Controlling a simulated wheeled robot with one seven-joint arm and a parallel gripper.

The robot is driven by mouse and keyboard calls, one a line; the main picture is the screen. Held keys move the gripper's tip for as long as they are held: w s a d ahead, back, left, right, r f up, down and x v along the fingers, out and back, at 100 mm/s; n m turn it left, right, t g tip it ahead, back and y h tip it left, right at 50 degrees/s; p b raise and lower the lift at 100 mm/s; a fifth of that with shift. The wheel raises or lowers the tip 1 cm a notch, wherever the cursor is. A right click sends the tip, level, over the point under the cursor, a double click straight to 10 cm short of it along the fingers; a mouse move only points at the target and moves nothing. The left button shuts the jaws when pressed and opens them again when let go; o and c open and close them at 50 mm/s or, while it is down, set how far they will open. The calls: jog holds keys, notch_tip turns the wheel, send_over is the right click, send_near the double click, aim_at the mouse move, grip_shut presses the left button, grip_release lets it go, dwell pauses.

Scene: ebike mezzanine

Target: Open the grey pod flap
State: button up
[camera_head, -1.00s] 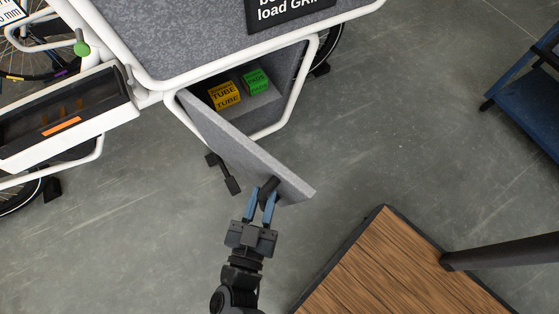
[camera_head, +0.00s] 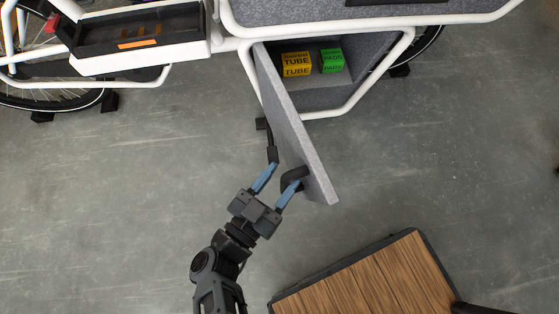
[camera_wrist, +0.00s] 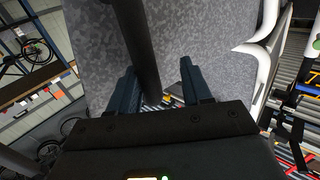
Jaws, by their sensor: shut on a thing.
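The grey pod flap (camera_head: 298,135) is a speckled felt-like panel. It stands swung out from the pod (camera_head: 375,65), whose inside shows. Its black handle (camera_head: 294,178) is on the outer face near the free end. My gripper (camera_head: 276,187) is at this handle, one blue finger to each side, and is shut on it. The fingers look well apart. In the wrist view the dark handle bar (camera_wrist: 138,40) runs between the fingers, closer to the left one, with the grey flap (camera_wrist: 205,45) filling the picture behind.
An orange tube box (camera_head: 296,65) and a green pads box (camera_head: 331,61) stand in the pod. A black tray (camera_head: 140,32) in a white frame is at upper left. A wooden-topped platform (camera_head: 365,280) is at lower right. The floor left of the flap is mostly clear.

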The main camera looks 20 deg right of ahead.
jog(key=shift+o, duration=0.7)
jog(key=shift+w+r, duration=0.1)
jog(key=shift+w, duration=0.05)
jog(key=shift+a, duration=0.1)
jog(key=shift+s, duration=0.2)
jog(key=v, duration=0.8)
